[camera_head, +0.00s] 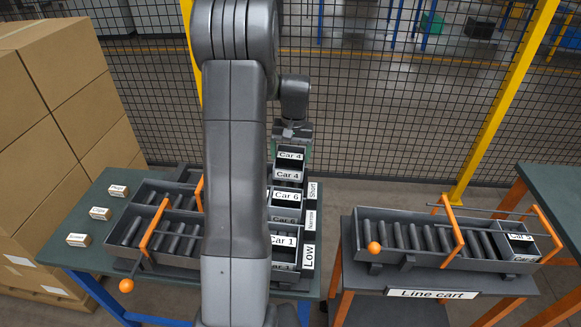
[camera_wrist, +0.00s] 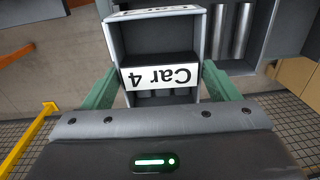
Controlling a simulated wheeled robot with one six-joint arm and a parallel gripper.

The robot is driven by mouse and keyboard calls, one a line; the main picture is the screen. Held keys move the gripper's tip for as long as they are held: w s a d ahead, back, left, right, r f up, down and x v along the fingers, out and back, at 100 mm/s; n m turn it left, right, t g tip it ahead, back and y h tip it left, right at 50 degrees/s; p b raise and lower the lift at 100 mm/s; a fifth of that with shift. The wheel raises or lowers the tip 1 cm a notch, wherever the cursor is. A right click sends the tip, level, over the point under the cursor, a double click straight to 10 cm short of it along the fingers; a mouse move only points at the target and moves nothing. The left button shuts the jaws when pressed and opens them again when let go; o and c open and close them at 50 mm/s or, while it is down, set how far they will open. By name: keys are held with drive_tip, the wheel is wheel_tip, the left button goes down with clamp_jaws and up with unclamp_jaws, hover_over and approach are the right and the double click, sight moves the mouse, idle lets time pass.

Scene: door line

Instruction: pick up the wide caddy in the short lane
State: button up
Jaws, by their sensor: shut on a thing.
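The caddy labelled Car 4 (camera_head: 288,166) is a grey open box with two white labels, at the far end of the left table beside the Short sign (camera_head: 312,191). My gripper (camera_wrist: 160,84) has its green fingers on either side of this caddy (camera_wrist: 150,42), shut on it. In the head view my gripper (camera_head: 292,140) is partly hidden by my arm. I cannot tell whether the caddy is lifted off its lane.
The Car 6 (camera_head: 286,205) and Car 1 (camera_head: 284,254) caddies stand nearer in the row. My arm hides much of the roller lanes (camera_head: 165,232). A cart (camera_head: 380,283) at right holds the Car 5 caddy (camera_head: 520,249). Mesh fence (camera_head: 400,120) stands behind; boxes (camera_head: 50,100) at left.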

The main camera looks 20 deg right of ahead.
sight(289, 155)
wheel_tip(289, 155, up, 3)
drive_tip(key=shift+r+p, duration=0.1)
drive_tip(key=shift+p, duration=0.25)
drive_tip(key=shift+r+p, duration=1.6)
drive_tip(key=shift+r, duration=0.5)
drive_tip(key=shift+a, duration=0.1)
